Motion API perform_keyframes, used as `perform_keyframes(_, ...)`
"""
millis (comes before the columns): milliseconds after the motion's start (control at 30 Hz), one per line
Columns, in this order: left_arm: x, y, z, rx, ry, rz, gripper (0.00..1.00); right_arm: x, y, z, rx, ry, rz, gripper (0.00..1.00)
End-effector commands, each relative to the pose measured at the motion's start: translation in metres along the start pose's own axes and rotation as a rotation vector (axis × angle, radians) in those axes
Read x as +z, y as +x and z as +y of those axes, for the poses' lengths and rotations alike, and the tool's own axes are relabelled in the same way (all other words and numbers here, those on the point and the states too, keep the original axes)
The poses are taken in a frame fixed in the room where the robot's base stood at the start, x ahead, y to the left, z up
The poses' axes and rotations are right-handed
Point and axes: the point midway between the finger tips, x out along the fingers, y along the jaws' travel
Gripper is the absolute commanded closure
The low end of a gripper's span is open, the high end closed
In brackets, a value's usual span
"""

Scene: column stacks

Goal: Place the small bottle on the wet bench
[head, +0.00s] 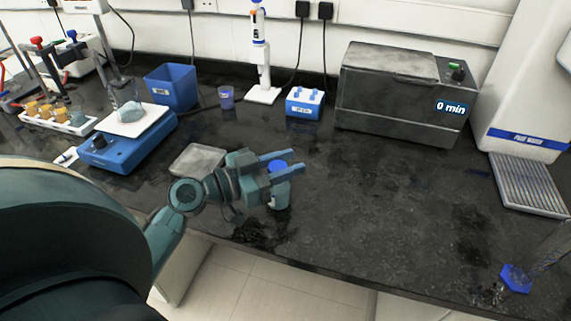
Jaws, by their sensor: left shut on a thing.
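The small bottle (281,197) has a blue cap and a pale greenish body. It stands roughly upright between the fingers of my left gripper (293,163), near the front edge of the dark stone-topped wet bench (390,205). My left gripper is shut on it, and the fingers hide part of its upper body. Whether its base touches the bench top cannot be told. My right gripper is not in view.
A grey metal tray (198,160) lies left of the gripper. Behind are a blue rack (305,103), a pipette stand (263,94) and a grey water bath (400,95). The bench between is mostly clear.

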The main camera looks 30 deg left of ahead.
Motion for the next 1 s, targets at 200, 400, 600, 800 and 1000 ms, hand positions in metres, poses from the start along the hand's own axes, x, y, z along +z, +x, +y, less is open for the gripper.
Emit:
perform_keyframes(200,0.000,0.000,0.000,0.000,0.001,0.002,1.00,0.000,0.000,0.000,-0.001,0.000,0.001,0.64)
perform_keyframes(400,0.003,0.000,0.000,0.000,0.001,0.001,0.64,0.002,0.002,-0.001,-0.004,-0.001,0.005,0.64)
perform_keyframes(600,0.003,0.000,0.000,0.000,0.001,0.001,0.47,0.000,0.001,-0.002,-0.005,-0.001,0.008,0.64)
perform_keyframes(800,0.003,0.000,0.000,0.000,0.000,0.001,0.46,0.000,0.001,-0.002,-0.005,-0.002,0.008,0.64)
perform_keyframes(1000,0.002,-0.005,0.000,-0.001,-0.001,-0.001,0.46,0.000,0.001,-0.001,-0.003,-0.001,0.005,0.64)
